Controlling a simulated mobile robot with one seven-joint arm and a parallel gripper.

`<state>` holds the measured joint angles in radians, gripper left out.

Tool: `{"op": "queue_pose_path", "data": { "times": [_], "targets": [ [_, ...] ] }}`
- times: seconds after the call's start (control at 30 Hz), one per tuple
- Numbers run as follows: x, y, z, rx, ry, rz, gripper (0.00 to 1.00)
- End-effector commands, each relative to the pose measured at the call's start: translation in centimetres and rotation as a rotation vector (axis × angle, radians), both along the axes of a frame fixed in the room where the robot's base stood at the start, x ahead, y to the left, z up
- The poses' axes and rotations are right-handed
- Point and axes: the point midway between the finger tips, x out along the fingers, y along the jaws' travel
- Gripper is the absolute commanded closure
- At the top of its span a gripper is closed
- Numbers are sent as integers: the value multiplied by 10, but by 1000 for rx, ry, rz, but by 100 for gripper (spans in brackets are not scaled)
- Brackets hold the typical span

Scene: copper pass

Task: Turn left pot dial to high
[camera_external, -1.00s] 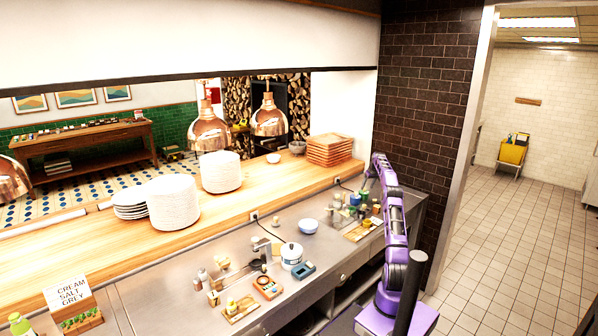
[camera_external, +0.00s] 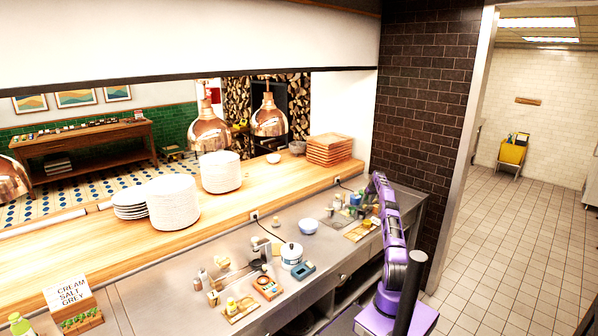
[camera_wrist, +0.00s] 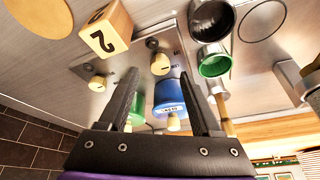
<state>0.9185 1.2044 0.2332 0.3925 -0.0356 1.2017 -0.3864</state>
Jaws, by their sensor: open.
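In the wrist view my gripper (camera_wrist: 157,70) is open, its two dark fingers spread. A cream knob (camera_wrist: 160,63) on a steel plate shows between the fingertips, with nothing visibly gripped. Another cream knob (camera_wrist: 97,83) is on the plate to the left. A blue pot-like container (camera_wrist: 168,92) shows between the fingers, and a green one (camera_wrist: 137,108) is partly hidden by the left finger. Which knob is the left pot's dial, and its setting, I cannot tell. In the external view the arm reaches over the small items at the counter's right end; the fingers are too small to tell.
A wooden block marked 2 (camera_wrist: 106,30) stands close to the left finger. A dark cup (camera_wrist: 211,20) and a green-lined cup (camera_wrist: 214,62) are on the right.

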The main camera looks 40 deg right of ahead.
Motion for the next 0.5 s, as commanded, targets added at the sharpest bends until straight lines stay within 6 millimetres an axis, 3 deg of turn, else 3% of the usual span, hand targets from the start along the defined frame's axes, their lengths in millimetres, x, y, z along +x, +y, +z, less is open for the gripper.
{"op": "queue_pose_path", "data": {
  "times": [0.5],
  "targets": [
    [12, -4, -30, 1, 0, 0, 35]
  ]
}}
